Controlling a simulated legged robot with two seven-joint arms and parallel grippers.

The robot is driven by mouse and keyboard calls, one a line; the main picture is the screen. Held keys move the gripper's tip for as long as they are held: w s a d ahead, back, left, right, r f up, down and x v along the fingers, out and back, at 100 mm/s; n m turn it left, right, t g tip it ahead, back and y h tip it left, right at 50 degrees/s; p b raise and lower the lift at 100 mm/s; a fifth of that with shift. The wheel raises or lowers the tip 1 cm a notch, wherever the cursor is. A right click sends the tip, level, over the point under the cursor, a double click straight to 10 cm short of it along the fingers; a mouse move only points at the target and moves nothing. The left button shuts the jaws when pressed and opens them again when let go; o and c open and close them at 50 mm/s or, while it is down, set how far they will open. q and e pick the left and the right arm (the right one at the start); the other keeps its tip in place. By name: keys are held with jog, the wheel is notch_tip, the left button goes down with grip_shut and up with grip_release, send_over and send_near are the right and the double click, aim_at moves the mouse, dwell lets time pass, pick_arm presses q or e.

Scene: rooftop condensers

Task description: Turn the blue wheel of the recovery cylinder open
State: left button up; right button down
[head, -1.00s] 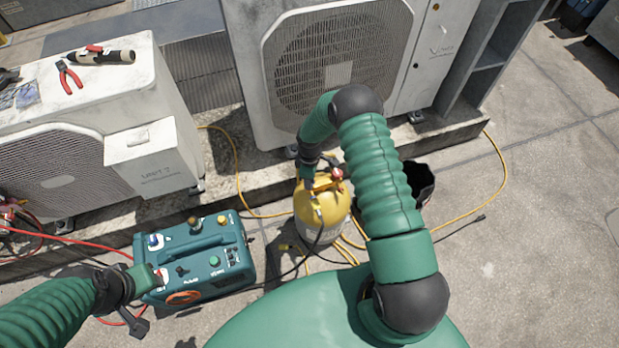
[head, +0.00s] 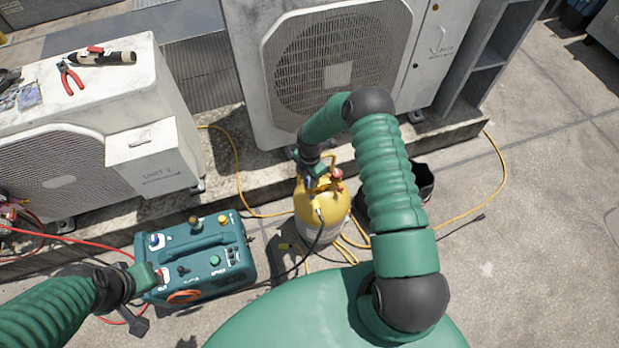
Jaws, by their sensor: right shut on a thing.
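The recovery cylinder (head: 322,212), yellow on top and pale below, stands upright on the roof floor at the centre. A red wheel (head: 337,174) shows on its top right. The blue wheel (head: 308,183) shows only as a small blue patch at the top left, mostly hidden by my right gripper. My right gripper (head: 314,175) comes down on the cylinder top from behind and is shut on the blue wheel. My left gripper (head: 155,277) is at the left end of the teal recovery machine (head: 205,262); its fingers are too unclear to tell open from shut.
Condensers stand behind (head: 335,60) and at left (head: 155,165); pliers (head: 70,76) and a torch-like tool (head: 108,57) lie on the left one. A dark bucket (head: 424,183) stands right of the cylinder. Yellow hoses (head: 480,190) lie around it.

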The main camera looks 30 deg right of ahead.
jog(key=shift+s+f+n, duration=0.1)
jog(key=shift+s+n, duration=0.05)
jog(key=shift+n, duration=1.35)
jog(key=shift+s+a, duration=0.1)
jog(key=c, duration=1)
grip_release()
jog(key=shift+r, duration=0.4)
notch_tip(320, 180, up, 16)
jog(key=p, duration=0.3)
jog(key=shift+p, duration=0.35)
